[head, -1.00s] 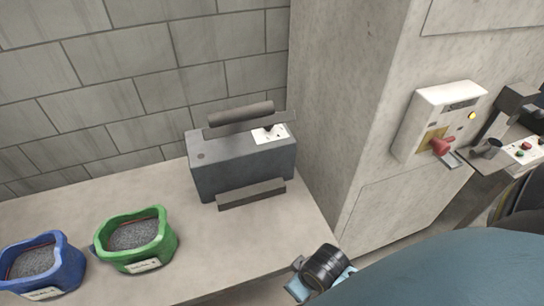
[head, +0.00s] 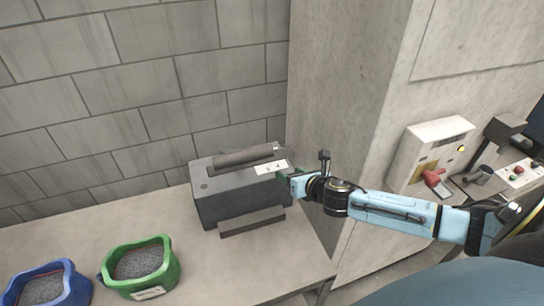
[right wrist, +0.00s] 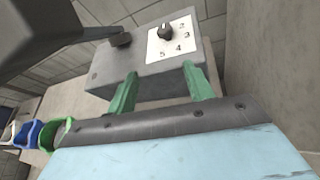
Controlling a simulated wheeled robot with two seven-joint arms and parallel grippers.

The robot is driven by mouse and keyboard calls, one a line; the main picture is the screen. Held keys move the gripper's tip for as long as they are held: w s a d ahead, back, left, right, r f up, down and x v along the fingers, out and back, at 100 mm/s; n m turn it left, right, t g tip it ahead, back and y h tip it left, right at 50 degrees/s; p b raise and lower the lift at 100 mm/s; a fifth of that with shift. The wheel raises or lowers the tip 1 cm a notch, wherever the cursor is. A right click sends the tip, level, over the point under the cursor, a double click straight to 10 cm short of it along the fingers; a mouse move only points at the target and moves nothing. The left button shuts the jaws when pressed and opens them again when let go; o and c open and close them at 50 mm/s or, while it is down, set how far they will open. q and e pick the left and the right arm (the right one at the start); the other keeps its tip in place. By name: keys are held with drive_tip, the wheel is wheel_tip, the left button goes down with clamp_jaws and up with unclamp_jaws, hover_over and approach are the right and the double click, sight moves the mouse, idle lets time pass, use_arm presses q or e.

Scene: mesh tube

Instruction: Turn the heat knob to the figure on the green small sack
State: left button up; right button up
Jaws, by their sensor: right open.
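The green small sack (head: 140,266) stands open on the table at the lower left, filled with grey grains; its front label is too small to read. The grey sealing machine (head: 240,197) stands against the wall. Its white dial plate shows in the right wrist view (right wrist: 173,40), with figures 2, 3, 4 and 5 legible around the dark heat knob (right wrist: 166,31). My right gripper (head: 287,178) is at the machine's right end, partly covering the plate in the head view. In the right wrist view its green fingers are apart and empty, short of the knob. My left gripper is out of view.
A blue sack (head: 48,286) stands left of the green one. A concrete pillar (head: 340,110) rises right of the machine. A white box with a red lever (head: 435,180) is on the pillar's right side. The table front is clear.

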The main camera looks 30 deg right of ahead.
sight(272, 164)
drive_tip(key=w+f+n, duration=0.1)
drive_tip(key=w, duration=0.3)
drive_tip(key=w+d+f+n, duration=0.1)
drive_tip(key=w, duration=0.4)
drive_tip(key=w+d+f+n, duration=0.1)
drive_tip(key=w+f, duration=0.1)
drive_tip(key=w, duration=0.2)
drive_tip(key=shift+w+f+y, duration=0.1)
drive_tip(key=shift+w+y, duration=0.15)
drive_tip(key=shift+y, duration=0.05)
drive_tip(key=c, duration=1)
